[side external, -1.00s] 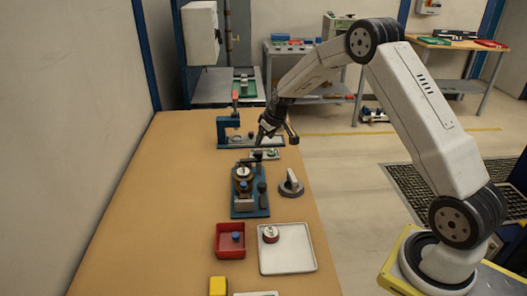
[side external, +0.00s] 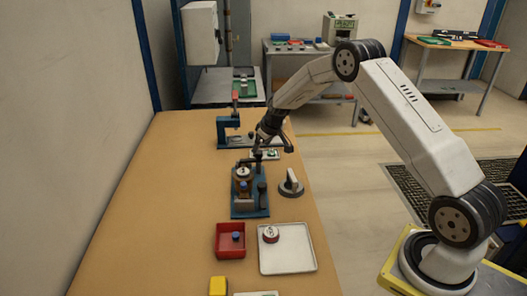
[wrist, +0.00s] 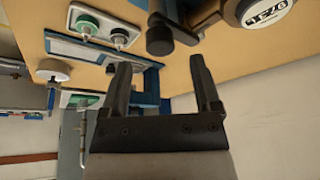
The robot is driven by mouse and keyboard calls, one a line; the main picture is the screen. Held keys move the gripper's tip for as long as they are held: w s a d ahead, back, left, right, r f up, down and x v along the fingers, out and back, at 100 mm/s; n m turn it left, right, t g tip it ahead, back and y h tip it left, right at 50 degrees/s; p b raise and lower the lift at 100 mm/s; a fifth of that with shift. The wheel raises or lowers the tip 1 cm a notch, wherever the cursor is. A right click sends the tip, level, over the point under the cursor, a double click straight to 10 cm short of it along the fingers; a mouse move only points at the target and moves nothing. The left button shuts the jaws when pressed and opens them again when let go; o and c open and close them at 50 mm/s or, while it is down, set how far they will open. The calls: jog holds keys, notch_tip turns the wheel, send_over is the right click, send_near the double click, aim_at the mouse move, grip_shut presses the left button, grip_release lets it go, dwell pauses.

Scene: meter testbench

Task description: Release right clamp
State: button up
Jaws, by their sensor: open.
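A blue fixture (side external: 248,212) on the bench holds a round meter (side external: 242,172); the meter's dial also shows at the top right of the wrist view (wrist: 265,10). A black clamp knob (side external: 262,188) stands at the fixture's right side. In the wrist view a black clamp knob (wrist: 160,40) lies beyond my fingertips, beside the meter. My gripper (side external: 258,152) is above the far end of the fixture, pointing down. In the wrist view its two fingers (wrist: 160,62) are apart with nothing between them. I cannot tell the exact gap to the knob.
A blue press-like stand (side external: 230,132) is behind the fixture, with a small tray (side external: 266,154) close by. A red bin (side external: 230,252) and a white tray (side external: 288,260) are in front. The bench's left side is clear.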

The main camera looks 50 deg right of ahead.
aim_at(259, 152)
jog(key=shift+x, duration=1.75)
grip_shut()
